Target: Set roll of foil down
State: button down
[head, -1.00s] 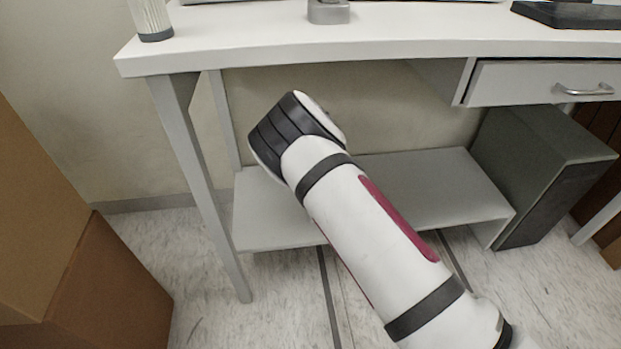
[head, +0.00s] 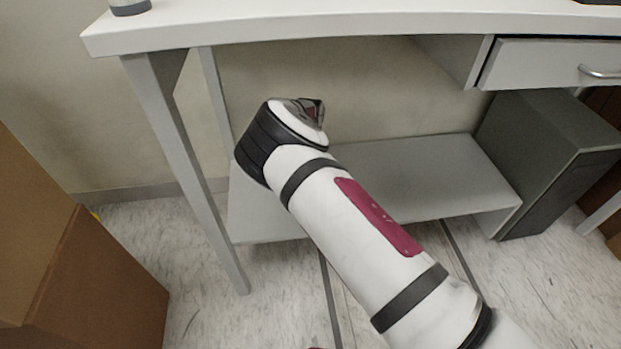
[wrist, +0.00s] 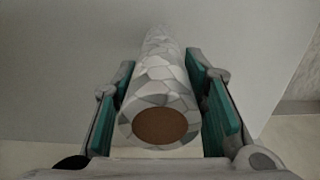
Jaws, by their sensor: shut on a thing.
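The roll of foil (wrist: 160,88) is a long cylinder with a grey-and-white cracked pattern and a brown round end. In the wrist view it lies between the teal pads of my gripper (wrist: 165,100), which is shut on it. The roll points away from the wrist camera, with its brown end nearest. A plain grey surface (wrist: 60,60) shows behind it; I cannot tell whether the roll touches it. In the head view my arm reaches under the desk above the low shelf (head: 420,180), and its links hide the gripper and the roll.
The white desktop (head: 300,28) hangs above my arm, with a leg (head: 185,170) at the left and a drawer (head: 560,68) at the right. A dark grey computer case (head: 545,160) stands right of the shelf. Brown boxes (head: 90,270) stand at the left.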

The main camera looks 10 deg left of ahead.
jog(key=shift+f, duration=0.15)
jog(key=c, duration=1)
grip_release()
notch_tip(320, 180, up, 8)
jog(key=p, duration=0.3)
jog(key=shift+s+f, duration=0.1)
